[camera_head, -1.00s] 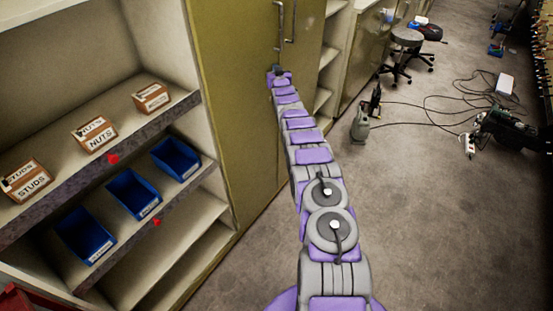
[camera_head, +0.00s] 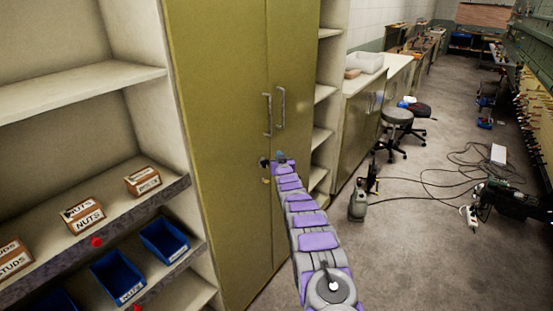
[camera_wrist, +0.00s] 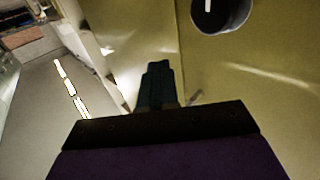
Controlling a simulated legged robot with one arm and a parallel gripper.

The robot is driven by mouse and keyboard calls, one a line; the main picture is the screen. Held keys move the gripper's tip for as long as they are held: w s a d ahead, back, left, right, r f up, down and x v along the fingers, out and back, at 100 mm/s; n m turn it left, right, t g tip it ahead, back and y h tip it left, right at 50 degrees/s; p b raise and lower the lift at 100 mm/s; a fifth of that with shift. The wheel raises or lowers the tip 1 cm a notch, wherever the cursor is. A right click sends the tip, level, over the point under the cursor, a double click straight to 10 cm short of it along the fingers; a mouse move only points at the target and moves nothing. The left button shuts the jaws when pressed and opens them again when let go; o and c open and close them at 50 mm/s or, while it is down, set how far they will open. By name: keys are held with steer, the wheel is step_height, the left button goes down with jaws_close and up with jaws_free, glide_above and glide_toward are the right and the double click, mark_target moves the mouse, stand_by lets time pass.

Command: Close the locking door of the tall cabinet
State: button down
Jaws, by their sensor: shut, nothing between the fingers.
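The tall cabinet is olive-yellow with two doors, a left door (camera_head: 215,130) and a right door (camera_head: 295,75), each with a vertical metal bar handle near the middle seam. Both doors look about flush in the head view. A small dark round lock (camera_head: 264,163) shows below the handles on the left door. My gripper (camera_head: 281,156) is beside the lock, in front of the doors. In the wrist view my gripper (camera_wrist: 158,75) is shut and empty, close to a yellow door surface (camera_wrist: 250,75) with a round dark-rimmed fitting (camera_wrist: 222,12) above it. Contact is unclear.
Open shelves (camera_head: 90,75) with boxes and blue bins (camera_head: 118,275) stand left of the cabinet. Right of it are narrow shelves, a counter and a stool (camera_head: 398,117).

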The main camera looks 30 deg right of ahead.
steer(key=s+d+p, duration=0.1)
steer(key=s+d, duration=0.2)
steer(key=s, duration=0.5)
steer(key=s+a+r+g+y, duration=0.1)
steer(key=s+a+r+g, duration=0.2)
steer(key=s+a, duration=0.3)
steer(key=s+a+r+n+g+y, duration=0.1)
steer(key=s+a+r+g, duration=0.25)
steer(key=a, duration=0.35)
steer(key=s+a+r+g+y, duration=0.1)
steer(key=s+a+r+g, duration=0.15)
steer(key=s+a, duration=0.35)
steer(key=s+a+n+g+y, duration=0.1)
steer(key=s+a+g, duration=0.2)
steer(key=s+a, duration=0.4)
steer(key=s+a+r+n+g+y, duration=0.1)
steer(key=s+a+g, duration=0.2)
steer(key=s, duration=2.2)
steer(key=s+a+n+g+y, duration=0.1)
steer(key=s+a+g, duration=0.2)
steer(key=s+a, duration=1)
steer(key=s, duration=0.3)
steer(key=shift+s+r+g, duration=0.3)
steer(key=shift+g, duration=0.1)
